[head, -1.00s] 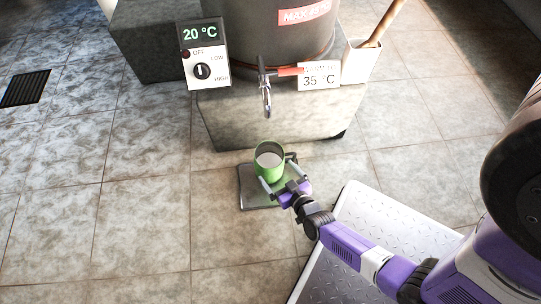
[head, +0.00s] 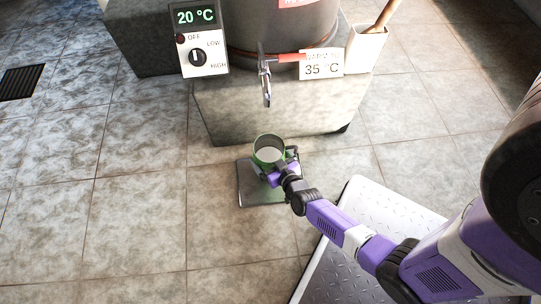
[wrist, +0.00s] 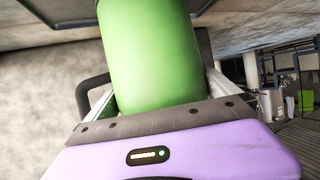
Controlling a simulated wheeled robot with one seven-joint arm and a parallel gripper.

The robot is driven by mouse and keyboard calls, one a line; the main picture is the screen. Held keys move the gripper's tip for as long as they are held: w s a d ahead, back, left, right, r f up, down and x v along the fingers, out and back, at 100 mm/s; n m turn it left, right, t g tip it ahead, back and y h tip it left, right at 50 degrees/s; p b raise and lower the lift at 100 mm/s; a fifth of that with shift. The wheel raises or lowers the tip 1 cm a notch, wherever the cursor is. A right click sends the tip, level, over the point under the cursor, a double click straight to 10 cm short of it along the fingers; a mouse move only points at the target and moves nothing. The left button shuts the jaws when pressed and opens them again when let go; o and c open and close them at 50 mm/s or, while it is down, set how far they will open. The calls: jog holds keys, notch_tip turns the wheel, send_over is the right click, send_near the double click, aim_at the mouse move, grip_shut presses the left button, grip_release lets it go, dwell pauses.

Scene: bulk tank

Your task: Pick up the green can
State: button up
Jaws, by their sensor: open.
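The green can (head: 267,142), open at the top with a pale inside, stands upright on a dark square plate (head: 251,190) in front of the tank. It fills the middle of the wrist view (wrist: 152,50), with a dark handle (wrist: 90,92) on its left side. My gripper (head: 276,163) is at the near side of the can. In the wrist view the jaws are open, with one finger on each side of the can's body. Whether they touch it, I cannot tell. The can's lower part is hidden behind my gripper.
The tank (head: 290,28) stands on a grey block (head: 240,112), its tap (head: 265,85) behind and above the can. A dial box (head: 198,55) reads 20 °C, and a sign (head: 321,64) reads 35 °C. A white holder (head: 369,52) is at right.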

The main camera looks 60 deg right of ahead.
jog(key=c, duration=1.6)
jog(key=shift+r, duration=0.2)
jog(key=shift+c, duration=0.8)
jog(key=shift+r, duration=0.1)
